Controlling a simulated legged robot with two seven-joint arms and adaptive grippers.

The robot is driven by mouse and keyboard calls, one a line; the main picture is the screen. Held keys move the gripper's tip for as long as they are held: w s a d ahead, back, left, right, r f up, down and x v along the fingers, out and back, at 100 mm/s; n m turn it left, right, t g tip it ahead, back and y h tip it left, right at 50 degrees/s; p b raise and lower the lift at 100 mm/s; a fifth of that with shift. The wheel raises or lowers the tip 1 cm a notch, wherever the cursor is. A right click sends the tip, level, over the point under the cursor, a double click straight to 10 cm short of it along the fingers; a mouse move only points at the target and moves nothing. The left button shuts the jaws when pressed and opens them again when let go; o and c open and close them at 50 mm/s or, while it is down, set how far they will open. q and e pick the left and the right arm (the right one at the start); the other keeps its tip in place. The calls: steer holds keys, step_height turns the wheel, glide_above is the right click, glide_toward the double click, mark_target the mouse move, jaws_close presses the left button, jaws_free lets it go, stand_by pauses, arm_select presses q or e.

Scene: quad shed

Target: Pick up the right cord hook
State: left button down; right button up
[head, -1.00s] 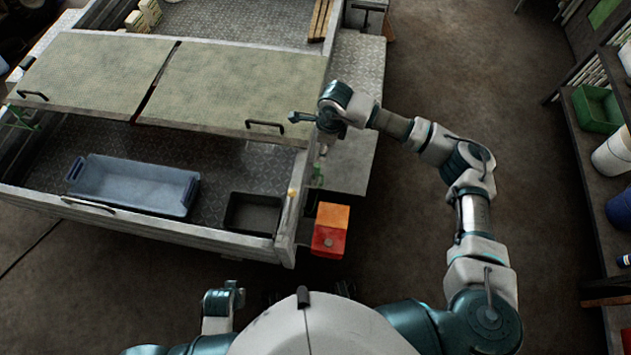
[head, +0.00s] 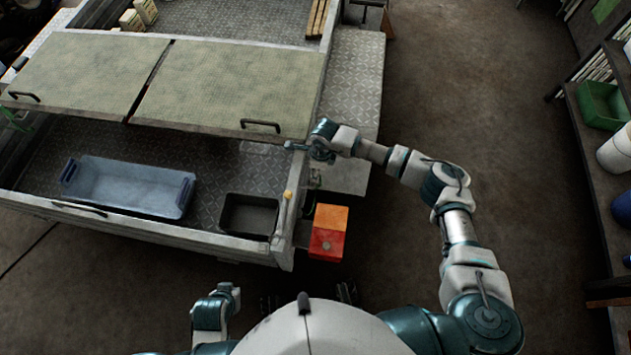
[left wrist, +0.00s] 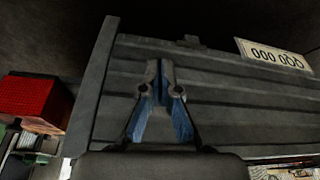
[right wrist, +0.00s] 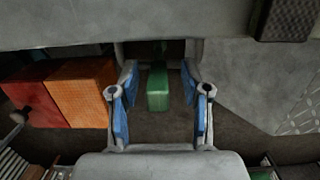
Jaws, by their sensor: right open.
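A green block-like piece (right wrist: 157,87), which I take to be the right cord hook, shows in the right wrist view close to the trailer's outer side wall (right wrist: 150,20). My right gripper (right wrist: 160,90) is open, with one blue-padded finger on each side of the green piece. Clear gaps show between the piece and both fingers; I cannot tell its depth between them. In the head view my right gripper (head: 300,147) is at the trailer's right side wall and the hook is not clearly visible. My left gripper (left wrist: 161,85) is shut and empty, facing the ribbed trailer panel (left wrist: 210,105).
An orange box (head: 331,217) and a red box (head: 326,244) stand beside the trailer's near right corner. Inside the trailer are a blue-grey tub (head: 130,185) and a dark tray (head: 249,214). A shelf with a green bin (head: 601,105) is far right; the floor between is clear.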

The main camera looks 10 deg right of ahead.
steer(key=shift+d, duration=0.2)
steer(key=shift+c, duration=1.4)
steer(key=shift+a, duration=0.4)
jaws_close()
steer(key=shift+a+r, duration=0.1)
steer(key=shift+a, duration=0.1)
steer(key=shift+d, duration=0.15)
